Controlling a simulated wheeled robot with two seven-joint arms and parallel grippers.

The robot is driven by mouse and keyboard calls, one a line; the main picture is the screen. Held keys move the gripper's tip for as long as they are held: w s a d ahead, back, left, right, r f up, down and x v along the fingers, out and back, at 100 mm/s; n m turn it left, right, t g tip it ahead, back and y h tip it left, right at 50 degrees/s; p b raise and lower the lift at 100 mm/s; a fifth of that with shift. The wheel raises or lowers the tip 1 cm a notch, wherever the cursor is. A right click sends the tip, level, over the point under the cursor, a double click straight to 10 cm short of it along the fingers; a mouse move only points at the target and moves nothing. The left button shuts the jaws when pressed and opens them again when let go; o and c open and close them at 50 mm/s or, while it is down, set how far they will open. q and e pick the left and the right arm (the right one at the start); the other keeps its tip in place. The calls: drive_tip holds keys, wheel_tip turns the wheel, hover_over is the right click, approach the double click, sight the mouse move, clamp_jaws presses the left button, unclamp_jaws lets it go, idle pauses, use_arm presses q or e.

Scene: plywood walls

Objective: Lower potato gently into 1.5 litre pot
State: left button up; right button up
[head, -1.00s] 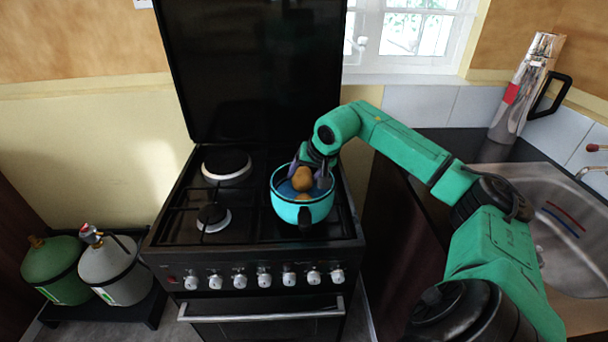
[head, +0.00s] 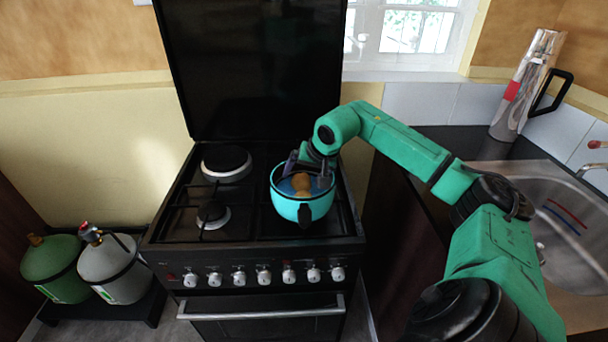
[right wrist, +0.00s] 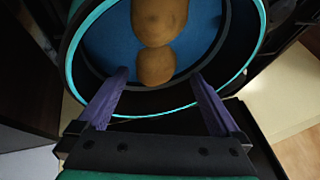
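The turquoise pot (head: 304,208) with a blue inside stands on the front right of the stove. Two brown potatoes are inside it, touching in the right wrist view: one nearer my gripper (right wrist: 155,66) and one farther off (right wrist: 159,20). In the head view the potatoes (head: 302,184) overlap, low within the rim. My right gripper (right wrist: 158,76) is open at the pot's rim. Its purple fingers are spread, with visible gaps on both sides of the nearer potato. In the head view the right gripper (head: 309,172) reaches over the back of the pot. My left gripper is out of view.
The black stove (head: 252,252) has free burners to the left, and its raised lid (head: 250,70) stands behind. A steel sink (head: 565,235) and a silver flask (head: 525,85) are at right. Two gas cylinders (head: 110,268) stand at left.

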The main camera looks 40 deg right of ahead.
drive_tip(key=b+v, duration=0.4)
drive_tip(key=v, duration=1)
drive_tip(key=shift+r, duration=0.3)
drive_tip(key=shift+s+f, duration=0.1)
drive_tip(key=shift+s, duration=0.05)
